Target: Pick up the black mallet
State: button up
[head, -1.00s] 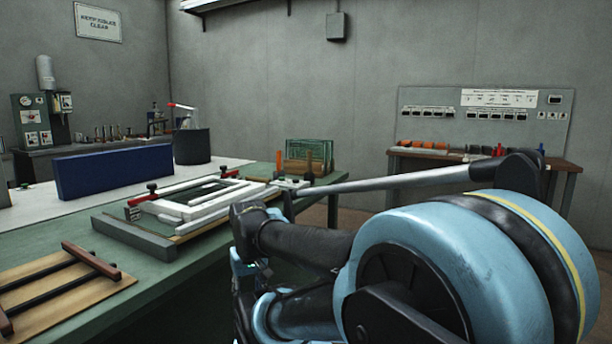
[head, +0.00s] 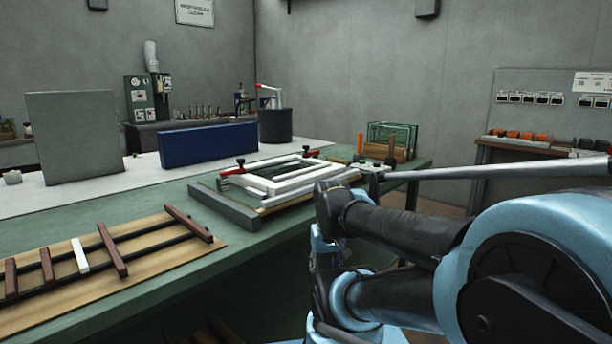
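I cannot make out a black mallet in the head view. My own arm, blue and black, fills the lower right beside the green workbench (head: 205,275). Its folded links hide part of the bench's right side and the floor behind. I cannot make out gripper fingers anywhere, so whether my gripper is open or shut is not shown.
A wooden board (head: 150,285) with dark bars lies on the near bench. A white frame fixture (head: 277,180) sits farther right. Behind stand a grey panel (head: 75,138), a blue block (head: 208,145) and a black cylinder (head: 275,126). A side bench (head: 535,147) stands right.

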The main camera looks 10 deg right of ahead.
aim_at(390, 161)
jog(key=k, duration=0.55)
jog(key=z, duration=0.85)
jog(key=i, duration=1.6)
jog(key=u, duration=0.15)
